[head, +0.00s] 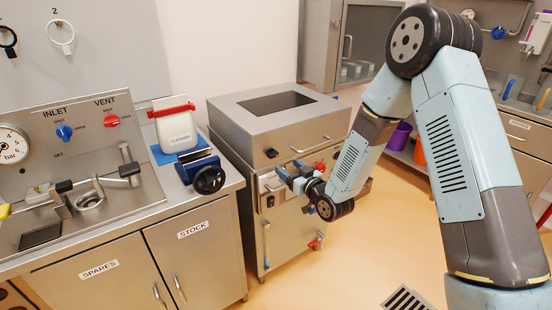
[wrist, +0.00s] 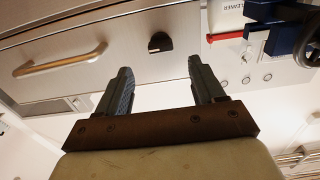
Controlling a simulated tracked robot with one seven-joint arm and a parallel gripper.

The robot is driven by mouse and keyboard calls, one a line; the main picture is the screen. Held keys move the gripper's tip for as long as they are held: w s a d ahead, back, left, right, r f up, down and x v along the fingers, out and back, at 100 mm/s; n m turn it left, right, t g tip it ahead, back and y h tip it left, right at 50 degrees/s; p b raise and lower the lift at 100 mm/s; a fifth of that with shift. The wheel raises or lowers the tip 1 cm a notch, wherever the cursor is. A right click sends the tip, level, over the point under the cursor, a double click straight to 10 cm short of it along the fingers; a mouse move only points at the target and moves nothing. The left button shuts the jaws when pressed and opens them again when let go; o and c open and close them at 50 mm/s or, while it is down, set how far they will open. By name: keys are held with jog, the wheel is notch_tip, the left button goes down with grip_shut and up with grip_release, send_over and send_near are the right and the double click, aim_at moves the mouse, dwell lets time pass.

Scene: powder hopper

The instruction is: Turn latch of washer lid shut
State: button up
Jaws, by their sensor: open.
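The washer (head: 270,110) is a steel cabinet with a flat lid that has a dark window on top. A small black latch (head: 271,153) sits on the lid's front face, left of a bar handle. In the wrist view the latch (wrist: 160,42) is a dark, rounded piece beyond my fingertips, roughly centred between them. I cannot tell whether the latch is turned shut. My gripper (head: 284,174) is in front of the washer, a little below the latch. In the wrist view my gripper (wrist: 160,72) has its fingers wide apart with nothing between them.
The bar handle (wrist: 60,60) is left of the latch in the wrist view. The floor in front is clear.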

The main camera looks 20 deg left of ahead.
aim_at(275, 157)
jog(key=x, duration=0.8)
jog(key=shift+w+a, duration=0.2)
jog(key=shift+a, duration=0.05)
jog(key=c, duration=1.1)
jog(key=shift+o, duration=0.2)
